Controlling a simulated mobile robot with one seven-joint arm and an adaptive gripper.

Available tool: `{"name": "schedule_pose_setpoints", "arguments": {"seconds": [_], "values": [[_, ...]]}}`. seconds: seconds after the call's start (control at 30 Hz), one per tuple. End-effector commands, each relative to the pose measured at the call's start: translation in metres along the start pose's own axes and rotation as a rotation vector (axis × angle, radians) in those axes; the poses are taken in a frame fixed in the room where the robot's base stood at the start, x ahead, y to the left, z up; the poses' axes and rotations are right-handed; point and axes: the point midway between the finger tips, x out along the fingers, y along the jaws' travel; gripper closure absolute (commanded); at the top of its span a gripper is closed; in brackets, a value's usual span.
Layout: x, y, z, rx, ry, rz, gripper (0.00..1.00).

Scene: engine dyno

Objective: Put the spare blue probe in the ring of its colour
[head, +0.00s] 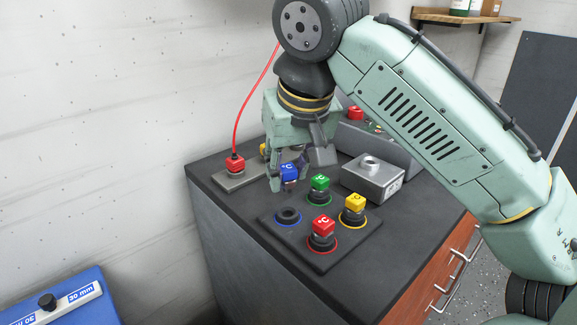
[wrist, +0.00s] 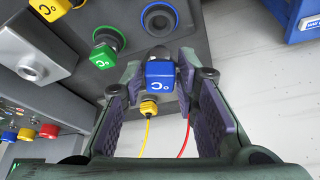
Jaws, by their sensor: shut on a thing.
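My gripper (head: 289,181) is shut on the blue probe (head: 288,172), a blue cube-topped piece marked °C. It holds the probe over the bench, behind the rack plate (head: 300,256) in the head view. The probe also shows between the fingers in the wrist view (wrist: 160,74); its lower part is mostly hidden there. The blue ring (head: 288,216) surrounds an empty dark socket at the rack's left corner, in front of and apart from the probe. The blue ring also shows in the wrist view (wrist: 159,18), just above the probe in the picture.
Green (head: 320,183), yellow (head: 354,203) and red (head: 323,226) probes stand in rings of their own colours. A grey metal box (head: 373,178) stands right of them.

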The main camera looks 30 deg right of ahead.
Motion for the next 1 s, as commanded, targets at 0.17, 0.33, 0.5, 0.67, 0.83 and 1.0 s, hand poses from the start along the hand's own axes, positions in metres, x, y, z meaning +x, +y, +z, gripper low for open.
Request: {"name": "schedule_pose_setpoints", "arguments": {"seconds": [0.17,0.33,0.5,0.67,0.83,1.0], "values": [[0.001,0.0,0.001,0.0,0.0,0.0,0.93],[0.006,0.0,0.003,0.0,0.0,-0.001,0.93],[0.012,0.0,0.005,0.0,0.001,0.0,0.93],[0.017,0.0,0.007,-0.001,0.001,-0.001,0.93],[0.022,0.0,0.009,-0.001,0.0,-0.001,0.93],[0.028,0.0,0.011,-0.001,0.0,0.0,0.93]]}}
